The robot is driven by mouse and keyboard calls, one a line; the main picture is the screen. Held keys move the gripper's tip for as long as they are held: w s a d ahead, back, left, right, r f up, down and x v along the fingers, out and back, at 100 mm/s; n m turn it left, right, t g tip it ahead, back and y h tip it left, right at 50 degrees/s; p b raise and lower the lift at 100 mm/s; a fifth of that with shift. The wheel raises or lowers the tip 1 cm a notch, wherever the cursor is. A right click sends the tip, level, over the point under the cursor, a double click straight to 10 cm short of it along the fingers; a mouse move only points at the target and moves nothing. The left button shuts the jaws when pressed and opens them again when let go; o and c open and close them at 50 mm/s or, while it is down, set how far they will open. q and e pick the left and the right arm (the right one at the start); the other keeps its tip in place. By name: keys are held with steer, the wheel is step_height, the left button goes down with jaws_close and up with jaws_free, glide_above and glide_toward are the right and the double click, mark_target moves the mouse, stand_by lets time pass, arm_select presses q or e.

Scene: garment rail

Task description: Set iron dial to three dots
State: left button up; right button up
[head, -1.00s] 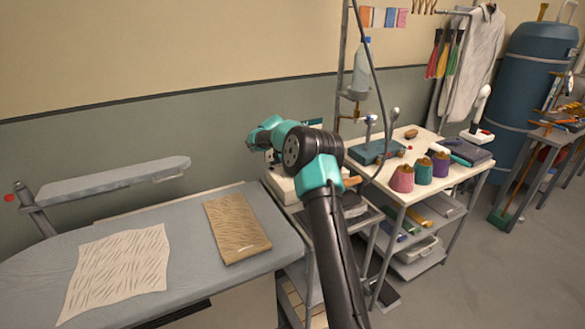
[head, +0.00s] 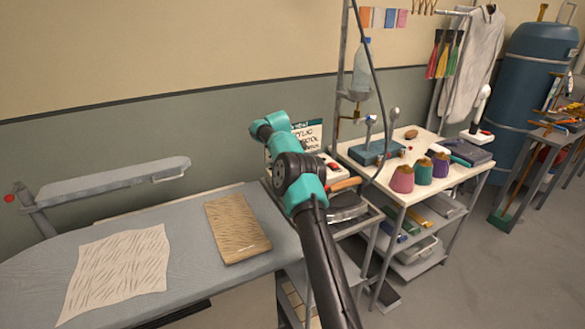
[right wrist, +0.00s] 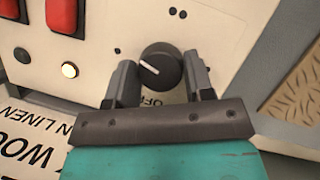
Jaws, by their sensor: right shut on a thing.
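The iron dial (right wrist: 160,68) is a round dark knob on a cream panel in the right wrist view. Its white pointer line points left and slightly up, toward a single dot (right wrist: 117,50). A pair of dots (right wrist: 178,12) is above the dial, and partly hidden lettering is below it. No three-dot mark is clearly visible. My right gripper (right wrist: 160,75) is shut on the dial, one finger on each side. In the head view, my right arm hides the dial and fingertips. My left gripper is in neither view.
Red switches (right wrist: 62,14) and a lit lamp (right wrist: 69,70) are left of the dial. A fabric-name card (head: 308,134) stands behind my arm. An iron (head: 347,207) rests to its right. The ironing board (head: 190,235) holds two cloths; a hose hangs nearby.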

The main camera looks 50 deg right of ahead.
stand_by(0.3)
steer(key=o, duration=0.9)
steer(key=shift+d+r, duration=0.1)
